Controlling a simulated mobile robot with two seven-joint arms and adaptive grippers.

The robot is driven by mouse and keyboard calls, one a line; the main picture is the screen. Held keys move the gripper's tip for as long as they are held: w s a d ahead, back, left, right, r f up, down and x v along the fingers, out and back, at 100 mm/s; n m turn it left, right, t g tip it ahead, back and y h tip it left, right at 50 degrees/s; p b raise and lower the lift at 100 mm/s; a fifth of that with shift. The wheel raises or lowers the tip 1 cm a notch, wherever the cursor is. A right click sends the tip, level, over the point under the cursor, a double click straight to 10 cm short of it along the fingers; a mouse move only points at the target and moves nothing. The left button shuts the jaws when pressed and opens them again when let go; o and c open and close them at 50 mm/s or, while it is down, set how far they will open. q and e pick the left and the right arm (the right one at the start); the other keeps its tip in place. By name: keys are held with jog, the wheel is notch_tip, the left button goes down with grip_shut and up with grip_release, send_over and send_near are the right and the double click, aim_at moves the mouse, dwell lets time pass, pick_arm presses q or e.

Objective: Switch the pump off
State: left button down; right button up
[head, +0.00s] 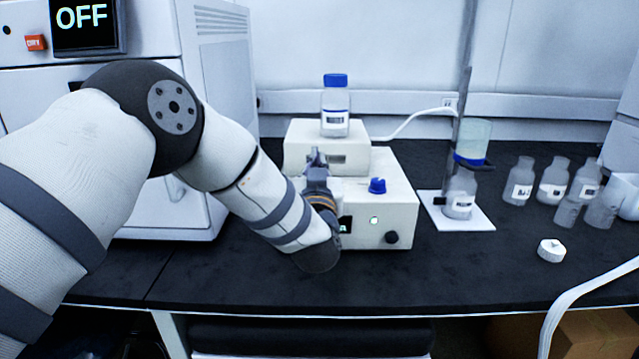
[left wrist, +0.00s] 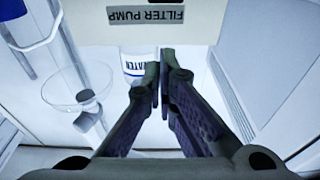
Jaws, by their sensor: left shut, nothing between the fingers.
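The filter pump is a cream box (head: 400,200) on the black bench, with a smaller raised block (head: 300,140) at its back. A blue knob (head: 377,185) sits on its top. Its front has a black knob (head: 391,237), a small lit green-white round button or light (head: 374,220) and a dark display (head: 346,226) partly covered by my arm. My left gripper (head: 317,156) points up in front of the raised block, left of the blue knob, shut and empty. In the left wrist view its fingertips (left wrist: 162,62) are together near the upside-down FILTER PUMP label (left wrist: 145,15). My right gripper is out of view.
A blue-capped bottle (head: 335,112) stands on the raised block. A filter flask (head: 460,193) on a stand is to the right, with several bottles (head: 553,180) and a white round piece (head: 551,250) beyond. A large instrument, its screen (head: 82,20) reading OFF, stands left.

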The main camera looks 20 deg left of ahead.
pick_arm(q)
jog(key=shift+s+d+f, duration=0.1)
jog(key=shift+s+f, duration=0.1)
jog(key=shift+f, duration=0.7)
jog(key=shift+s+d+f, duration=0.1)
jog(key=shift+s+f, duration=0.1)
jog(key=shift+f, duration=0.65)
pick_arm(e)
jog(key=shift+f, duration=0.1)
